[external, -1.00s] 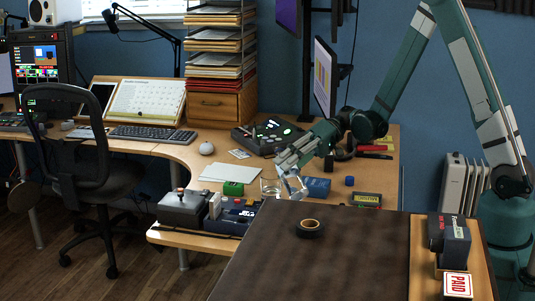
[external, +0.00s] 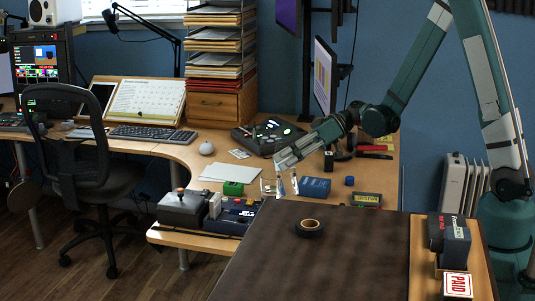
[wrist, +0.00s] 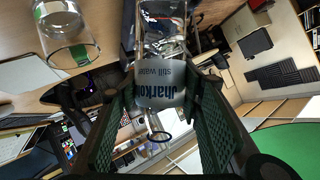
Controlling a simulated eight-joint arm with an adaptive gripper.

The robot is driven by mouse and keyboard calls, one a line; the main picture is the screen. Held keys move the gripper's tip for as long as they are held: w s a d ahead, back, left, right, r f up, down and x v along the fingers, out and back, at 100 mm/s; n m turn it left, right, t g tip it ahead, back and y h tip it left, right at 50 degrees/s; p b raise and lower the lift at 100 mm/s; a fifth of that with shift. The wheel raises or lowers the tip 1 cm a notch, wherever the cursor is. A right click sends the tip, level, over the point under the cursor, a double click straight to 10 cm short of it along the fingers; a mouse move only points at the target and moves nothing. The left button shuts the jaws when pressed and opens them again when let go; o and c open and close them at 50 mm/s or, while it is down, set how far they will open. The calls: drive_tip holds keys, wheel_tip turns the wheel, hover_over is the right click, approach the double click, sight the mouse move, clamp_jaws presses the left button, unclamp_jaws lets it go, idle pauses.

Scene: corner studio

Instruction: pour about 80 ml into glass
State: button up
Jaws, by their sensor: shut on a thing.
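A clear bottle (wrist: 160,86) with a grey "still water" label stands between my gripper's dark ridged fingers (wrist: 158,120) in the wrist view. My gripper is shut on it around the label. Clear water shows inside, toward the top of the picture. A clear glass (wrist: 68,38) stands on the desk at the upper left, apart from the bottle; it looks empty. In the external view my gripper (external: 285,166) is over the far desk, and the glass (external: 267,188) is close beside it at lower left. The bottle's exact tilt is hard to tell; no stream of water shows.
A blue box (external: 314,188) lies right of the glass, with a small blue object (external: 350,181) beyond. A green block (external: 233,188) and grey devices (external: 184,207) are to the left.

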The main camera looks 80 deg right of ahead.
drive_tip(key=shift+a+r+n+t+h+b, duration=0.1)
drive_tip(key=shift+r+n+t+h+b, duration=0.1)
drive_tip(key=shift+n+t+h+b, duration=0.6)
drive_tip(key=shift+f+n+b, duration=0.75)
drive_tip(key=shift+n+b, duration=0.05)
drive_tip(key=shift+b, duration=0.15)
drive_tip(key=shift+t+h, duration=0.3)
